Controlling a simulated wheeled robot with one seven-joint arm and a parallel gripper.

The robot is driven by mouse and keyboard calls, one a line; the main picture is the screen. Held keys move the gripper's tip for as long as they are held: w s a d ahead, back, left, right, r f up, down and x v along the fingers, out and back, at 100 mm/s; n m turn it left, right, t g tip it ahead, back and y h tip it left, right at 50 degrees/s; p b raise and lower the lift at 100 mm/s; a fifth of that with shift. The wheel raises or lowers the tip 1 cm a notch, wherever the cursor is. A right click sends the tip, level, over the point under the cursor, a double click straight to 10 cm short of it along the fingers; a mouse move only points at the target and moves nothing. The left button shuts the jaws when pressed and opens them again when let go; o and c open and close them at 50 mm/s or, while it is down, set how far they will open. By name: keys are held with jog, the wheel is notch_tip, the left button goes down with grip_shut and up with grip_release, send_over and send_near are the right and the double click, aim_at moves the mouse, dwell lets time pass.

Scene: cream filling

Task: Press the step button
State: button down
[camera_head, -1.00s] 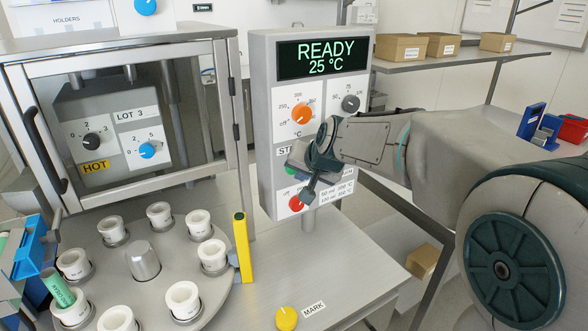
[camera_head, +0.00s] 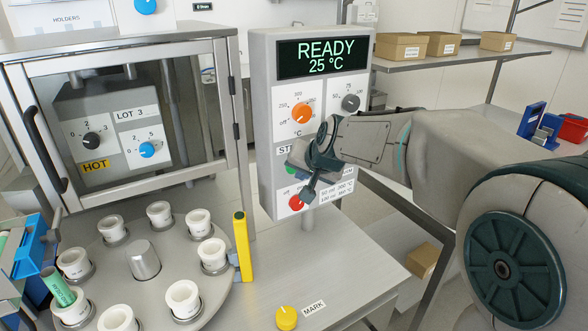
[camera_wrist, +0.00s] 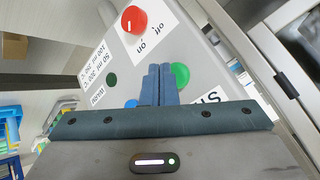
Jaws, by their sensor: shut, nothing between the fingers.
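The control panel (camera_head: 262,140) stands on a post, and its display (camera_head: 323,57) reads READY 25 °C. In the wrist view the green button (camera_wrist: 180,75) shows just beside the shut fingertips of my gripper (camera_wrist: 157,72), which hold nothing. The fingers point at the panel face and partly overlap the button. I cannot tell whether they touch it.
A red knob (camera_head: 296,203) sits low on the panel and also shows in the wrist view (camera_wrist: 134,19). An orange knob (camera_head: 302,113) and a dark knob (camera_head: 350,103) are above. A carousel (camera_head: 190,250) with white cups stands left; a yellow post (camera_head: 243,250) rises beside it.

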dwell(0.8)
jog(key=shift+w+a, duration=0.25)
jog(key=shift+w, duration=0.1)
jog(key=shift+w+a+p, duration=0.3)
jog(key=shift+w+p, duration=0.05)
jog(key=shift+w, duration=0.1)
dwell(0.7)
dwell(0.4)
jog(key=shift+s+d+b, duration=0.55)
jog(key=shift+s+b, duration=0.2)
jog(key=shift+s, duration=0.05)
jog(key=s+d+b, duration=0.2)
jog(key=s+b, duration=0.1)
jog(key=s, duration=0.1)
jog(key=shift+s+d, duration=0.1)
jog(key=shift+d, duration=0.3)
